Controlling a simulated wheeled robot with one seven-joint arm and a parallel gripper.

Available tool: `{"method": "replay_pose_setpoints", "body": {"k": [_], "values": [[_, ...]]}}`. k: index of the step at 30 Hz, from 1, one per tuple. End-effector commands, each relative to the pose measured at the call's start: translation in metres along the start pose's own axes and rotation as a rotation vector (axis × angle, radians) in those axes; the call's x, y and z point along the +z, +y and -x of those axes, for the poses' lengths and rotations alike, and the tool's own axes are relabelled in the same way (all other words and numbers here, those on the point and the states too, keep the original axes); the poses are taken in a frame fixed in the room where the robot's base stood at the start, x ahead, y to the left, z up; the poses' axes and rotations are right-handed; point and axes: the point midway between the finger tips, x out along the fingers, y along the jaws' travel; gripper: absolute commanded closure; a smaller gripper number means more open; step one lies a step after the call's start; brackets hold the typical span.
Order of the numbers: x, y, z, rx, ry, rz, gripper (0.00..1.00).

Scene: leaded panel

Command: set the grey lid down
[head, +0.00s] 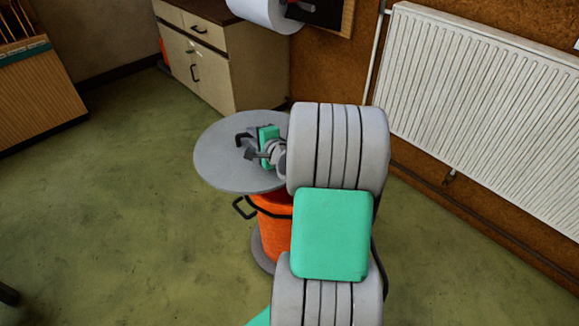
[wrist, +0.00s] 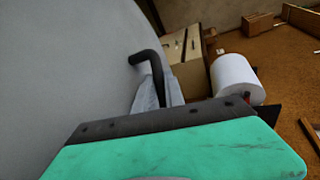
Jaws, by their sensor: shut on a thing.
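The grey lid (head: 218,165) is a large round disc in the head view, held above and to the left of the orange bin (head: 272,228). Its near edge overlaps the bin's top in the picture; whether they touch I cannot tell. My gripper (head: 250,150) is shut on the lid's dark bent handle (wrist: 150,58). In the wrist view the lid (wrist: 60,65) fills the left side, and my gripper (wrist: 158,92) is at the handle. My arm hides the lid's right edge and part of the bin.
The bin has a black side handle (head: 242,208) and stands on a grey round base (head: 263,256). A beige cabinet (head: 213,62) stands behind, with a white paper roll (head: 268,12) near it. A white radiator (head: 480,110) is at right. Green floor (head: 130,210) lies open at left.

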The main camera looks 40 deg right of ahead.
Motion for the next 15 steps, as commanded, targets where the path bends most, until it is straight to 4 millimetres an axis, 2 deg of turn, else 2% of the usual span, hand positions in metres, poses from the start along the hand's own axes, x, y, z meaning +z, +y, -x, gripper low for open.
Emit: {"method": "replay_pose_setpoints", "body": {"k": [1,3,6,10,15], "values": [[-0.038,0.031,-0.009,-0.007,0.023,-0.016,1.0],[-0.073,0.043,-0.011,-0.016,0.036,-0.029,1.0],[-0.108,0.053,-0.008,-0.024,0.05,-0.043,1.0],[-0.128,0.056,-0.004,-0.028,0.057,-0.051,1.0],[-0.13,0.062,-0.005,-0.027,0.056,-0.052,1.0]]}}
